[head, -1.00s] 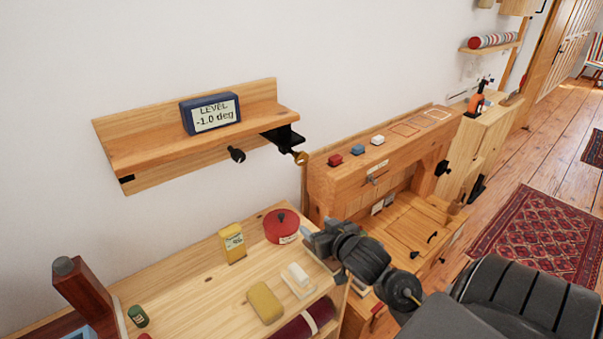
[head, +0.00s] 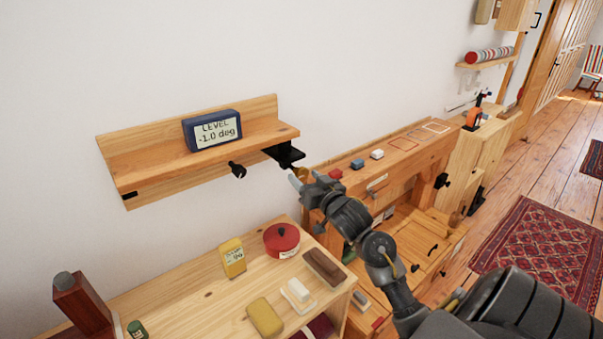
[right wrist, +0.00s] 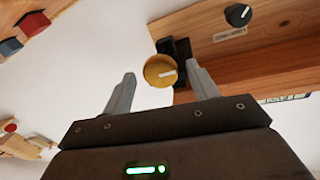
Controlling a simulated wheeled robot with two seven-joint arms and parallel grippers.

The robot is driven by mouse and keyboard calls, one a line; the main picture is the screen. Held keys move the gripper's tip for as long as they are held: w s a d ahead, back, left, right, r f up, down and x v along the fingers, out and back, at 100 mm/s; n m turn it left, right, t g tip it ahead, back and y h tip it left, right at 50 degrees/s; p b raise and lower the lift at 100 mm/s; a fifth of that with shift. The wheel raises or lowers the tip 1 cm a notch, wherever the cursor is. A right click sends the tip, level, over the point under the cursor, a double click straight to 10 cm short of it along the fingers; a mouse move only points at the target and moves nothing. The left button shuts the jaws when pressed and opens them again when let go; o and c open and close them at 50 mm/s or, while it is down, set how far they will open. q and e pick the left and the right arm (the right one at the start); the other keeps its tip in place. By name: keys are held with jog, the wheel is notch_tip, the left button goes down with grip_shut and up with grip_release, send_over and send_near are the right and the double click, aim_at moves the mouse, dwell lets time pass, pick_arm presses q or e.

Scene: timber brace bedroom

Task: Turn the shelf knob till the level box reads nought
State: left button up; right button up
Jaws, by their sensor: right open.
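The level box (head: 213,131) is blue and stands on the wall shelf (head: 160,175); its display reads -1.0 deg. A brass knob (head: 301,173) sits on a black bracket (head: 284,154) at the shelf's right end, partly hidden by my gripper in the head view. In the right wrist view the brass knob (right wrist: 159,71) shows a white mark and lies between and just beyond my open fingertips. My right gripper (head: 298,181) is open and empty at the brass knob. A black knob (head: 237,170) is under the shelf; it also shows in the right wrist view (right wrist: 238,15) above a small label.
Below the shelf, a wooden bench (head: 205,290) holds a red round tin (head: 282,240), a yellow box (head: 232,257), a yellow block (head: 264,316) and a brown block (head: 324,267). A wooden cabinet with coloured blocks (head: 357,163) stands to the right. Clear wall surrounds the shelf.

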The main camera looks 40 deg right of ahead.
jog(key=shift+w+d, duration=0.2)
jog(key=shift+w, duration=1.1)
jog(key=shift+c, duration=0.5)
jog(key=c, duration=0.8)
jog(key=shift+c, duration=0.2)
